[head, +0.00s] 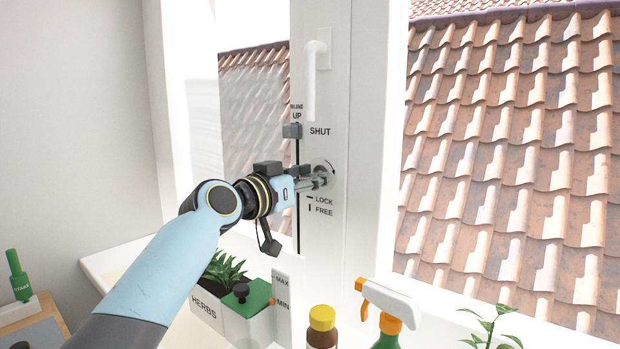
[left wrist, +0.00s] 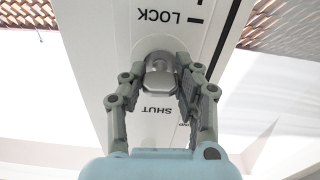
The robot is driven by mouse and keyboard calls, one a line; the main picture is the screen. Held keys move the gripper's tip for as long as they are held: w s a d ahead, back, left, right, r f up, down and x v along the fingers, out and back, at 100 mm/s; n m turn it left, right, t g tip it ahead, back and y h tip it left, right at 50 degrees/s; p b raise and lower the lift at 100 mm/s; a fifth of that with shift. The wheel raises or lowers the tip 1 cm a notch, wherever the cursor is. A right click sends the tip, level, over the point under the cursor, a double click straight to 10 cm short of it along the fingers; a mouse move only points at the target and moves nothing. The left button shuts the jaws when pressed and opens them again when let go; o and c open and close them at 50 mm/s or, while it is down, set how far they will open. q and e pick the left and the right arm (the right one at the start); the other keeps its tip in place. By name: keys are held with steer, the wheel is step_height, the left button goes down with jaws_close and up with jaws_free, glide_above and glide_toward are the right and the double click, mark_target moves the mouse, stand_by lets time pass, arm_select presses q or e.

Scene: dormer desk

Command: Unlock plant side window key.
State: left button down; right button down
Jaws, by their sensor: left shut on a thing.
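The metal window key (left wrist: 160,82) sits in a round lock (head: 326,172) on the white window frame post (head: 337,224), above the LOCK and FREE marks. My left gripper (head: 316,178) reaches it from the left and is shut on the key; its two fingers stand on either side of the key in the left wrist view. In the head view the fingers hide most of the key, so I cannot tell its exact turn. The white window handle (head: 312,80) points down above the SHUT label. My right gripper is not in view.
A herb planter (head: 207,306) with a green-lidded part (head: 247,298) stands on the sill below my arm. A yellow-capped bottle (head: 322,330) and a spray bottle (head: 390,306) stand at the front. A grey blind slider (head: 292,131) sits in a slot left of the handle. A green START device (head: 18,275) is far left.

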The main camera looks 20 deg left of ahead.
arm_select(q)
steer(key=n+p, duration=0.1)
steer(key=n, duration=0.3)
steer(key=n+p, duration=0.2)
steer(key=n, duration=0.2)
steer(key=shift+n, duration=0.3)
steer(key=n+p, duration=0.2)
steer(key=n, duration=0.2)
steer(key=shift+n+p, duration=0.95)
steer(key=shift+n, duration=1.35)
steer(key=c, duration=0.9)
jaws_free()
steer(key=v, duration=1.2)
